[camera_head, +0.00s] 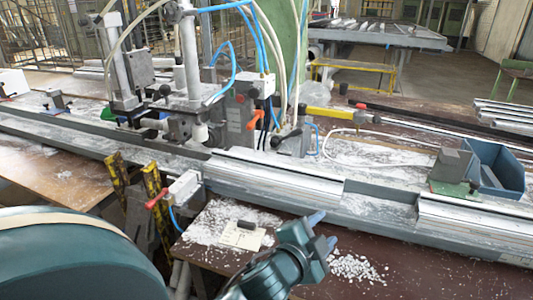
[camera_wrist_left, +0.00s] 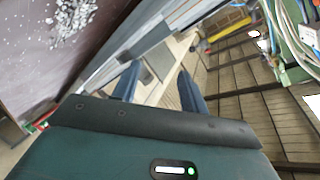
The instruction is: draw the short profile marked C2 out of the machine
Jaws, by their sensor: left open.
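In the head view a silvery profile piece (camera_head: 275,177) lies on the machine's rail, left of a chip-strewn gap. Another silvery profile piece (camera_head: 475,232) lies right of the gap and runs to the picture's edge. No C2 mark is legible, so I cannot tell which piece bears it. My left gripper (camera_head: 322,231) is open in front of the rail, above the brown bench, near the gap and apart from both pieces. In the left wrist view its two blue fingers (camera_wrist_left: 158,84) are spread with nothing between them. My right gripper is not in view.
The clamp machine (camera_head: 190,75) with upright posts and blue hoses stands behind the rail. A red-handled clamp (camera_head: 180,190) is at the front left. A small block (camera_head: 245,226) lies on a card. A blue bin (camera_head: 500,170) stands at right. White chips (camera_head: 355,268) litter the bench.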

